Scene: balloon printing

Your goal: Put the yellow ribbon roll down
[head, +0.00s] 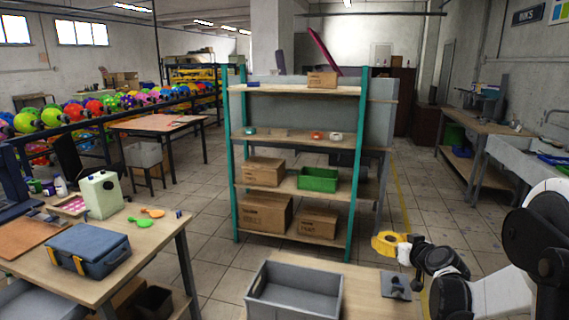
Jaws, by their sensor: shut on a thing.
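The yellow ribbon roll (386,243) is in the head view, right of centre. My gripper (402,249) is shut on it from the right. The roll appears raised near the far edge of the light wooden table (368,290), and its height above the tabletop is hard to judge. The gripper's fingers are small and partly hidden by the roll.
A grey open bin (294,293) stands on the table, left of my gripper. A dark flat piece (395,284) lies below my gripper. Behind is a teal-post shelf (350,205) with boxes, a green bin (318,179) and small rolls (317,135).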

